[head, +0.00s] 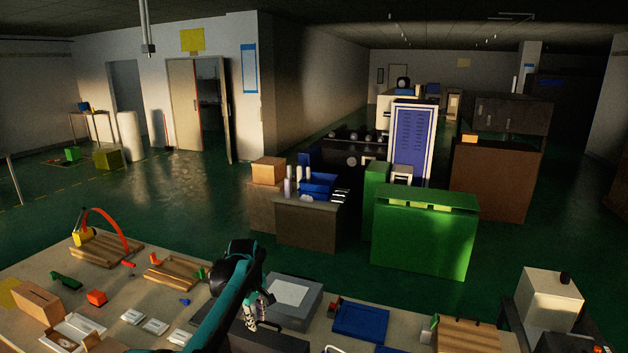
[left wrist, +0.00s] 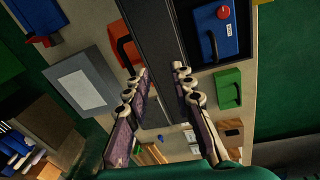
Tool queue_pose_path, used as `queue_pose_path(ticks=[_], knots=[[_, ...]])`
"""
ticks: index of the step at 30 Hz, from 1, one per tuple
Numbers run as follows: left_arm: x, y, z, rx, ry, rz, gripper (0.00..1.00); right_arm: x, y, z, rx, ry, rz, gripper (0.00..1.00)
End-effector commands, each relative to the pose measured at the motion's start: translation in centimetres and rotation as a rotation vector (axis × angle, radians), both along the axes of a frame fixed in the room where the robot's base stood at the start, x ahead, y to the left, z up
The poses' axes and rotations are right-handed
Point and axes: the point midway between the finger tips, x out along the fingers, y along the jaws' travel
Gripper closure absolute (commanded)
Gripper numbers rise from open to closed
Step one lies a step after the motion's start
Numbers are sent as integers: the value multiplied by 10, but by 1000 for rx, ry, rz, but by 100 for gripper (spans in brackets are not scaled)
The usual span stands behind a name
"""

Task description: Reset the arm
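My left arm reaches in from the bottom of the head view over the bench (head: 40,270). My left gripper (head: 257,308) hangs beside a grey box with a pale top (head: 290,295). In the left wrist view the two fingers of the left gripper (left wrist: 160,72) stand apart with nothing held between them. A dark bar-shaped surface (left wrist: 150,30) shows behind the fingers; I cannot tell its distance. My right gripper is not in view.
The bench holds wooden racks (head: 108,247), an orange block (head: 96,297), a blue tray (head: 360,322) and a wooden block (head: 467,335) at the right. A pale machine (head: 548,300) stands at the far right. Green floor lies beyond the bench.

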Motion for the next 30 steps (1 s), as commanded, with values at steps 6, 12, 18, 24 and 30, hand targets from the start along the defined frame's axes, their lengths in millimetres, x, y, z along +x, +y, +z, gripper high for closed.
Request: queue_pose_path(ticks=[6,12,18,24,30], knots=[[-40,2,24,22,-66,-132,76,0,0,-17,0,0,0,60],[-108,5,43,72,-165,-332,76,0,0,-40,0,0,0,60],[-188,7,39,148,-268,-544,76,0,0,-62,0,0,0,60],[-267,10,6,247,-362,-750,76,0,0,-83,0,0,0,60],[-326,11,-40,348,-433,-921,76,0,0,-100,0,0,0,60]])
